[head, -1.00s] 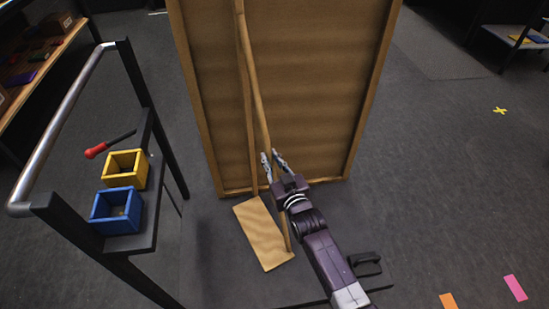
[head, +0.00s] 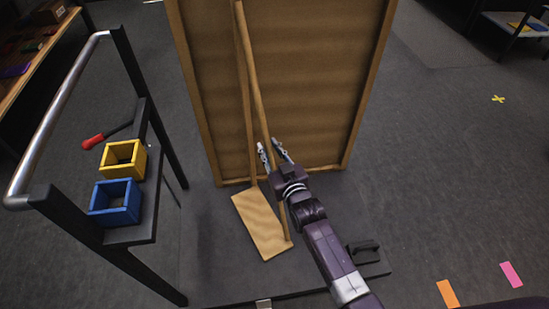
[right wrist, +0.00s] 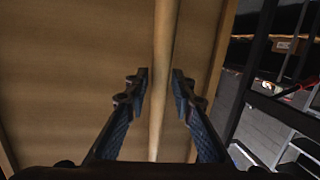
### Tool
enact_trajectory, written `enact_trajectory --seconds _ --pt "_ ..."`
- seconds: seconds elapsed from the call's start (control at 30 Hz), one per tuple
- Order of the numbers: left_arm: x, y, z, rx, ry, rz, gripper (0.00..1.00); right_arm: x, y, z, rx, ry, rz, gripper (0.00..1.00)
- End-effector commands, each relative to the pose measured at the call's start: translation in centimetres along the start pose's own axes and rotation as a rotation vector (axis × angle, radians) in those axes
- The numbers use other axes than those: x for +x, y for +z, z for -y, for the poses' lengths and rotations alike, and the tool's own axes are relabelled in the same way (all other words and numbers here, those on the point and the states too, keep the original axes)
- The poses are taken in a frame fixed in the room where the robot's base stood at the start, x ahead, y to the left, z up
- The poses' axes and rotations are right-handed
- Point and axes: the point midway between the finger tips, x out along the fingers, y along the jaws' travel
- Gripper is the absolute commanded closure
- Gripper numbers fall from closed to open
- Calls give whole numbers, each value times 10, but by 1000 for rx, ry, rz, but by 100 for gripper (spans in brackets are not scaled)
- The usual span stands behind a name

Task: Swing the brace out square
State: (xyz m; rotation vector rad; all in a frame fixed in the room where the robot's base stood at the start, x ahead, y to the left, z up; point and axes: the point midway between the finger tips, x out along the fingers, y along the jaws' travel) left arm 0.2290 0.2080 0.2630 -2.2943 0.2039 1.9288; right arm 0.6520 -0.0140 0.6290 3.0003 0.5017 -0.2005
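A long wooden brace (head: 255,85) slants down the face of a big brown framed panel (head: 310,80), its lower end reaching a flat wooden board (head: 260,222) on the dark base. A second thin wooden strip (head: 246,110) runs close beside it on the left. My right gripper (head: 268,148) is open, with one finger on each side of the brace. In the right wrist view the brace (right wrist: 161,70) runs upright between the spread fingers (right wrist: 159,82); whether either finger touches it I cannot tell. My left gripper is not in view.
At left a dark cart with a metal rail (head: 62,110) carries a yellow bin (head: 123,160), a blue bin (head: 115,203) and a red-handled screwdriver (head: 100,139). Open floor lies right of the panel, with orange (head: 447,293) and pink (head: 511,274) markers.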

Motion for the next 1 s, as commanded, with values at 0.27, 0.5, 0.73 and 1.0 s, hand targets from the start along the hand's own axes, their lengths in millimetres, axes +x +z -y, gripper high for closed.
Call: enact_trajectory --seconds 0.27,0.5,0.73,1.0 --pt "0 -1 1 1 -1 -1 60 -42 2 1 -1 -2 4 77" --pt "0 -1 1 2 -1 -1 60 -85 1 3 -1 -4 3 77" --pt "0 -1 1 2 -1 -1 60 -108 1 3 -2 -5 2 77" --pt "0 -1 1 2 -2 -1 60 -112 0 3 -2 -5 2 77"
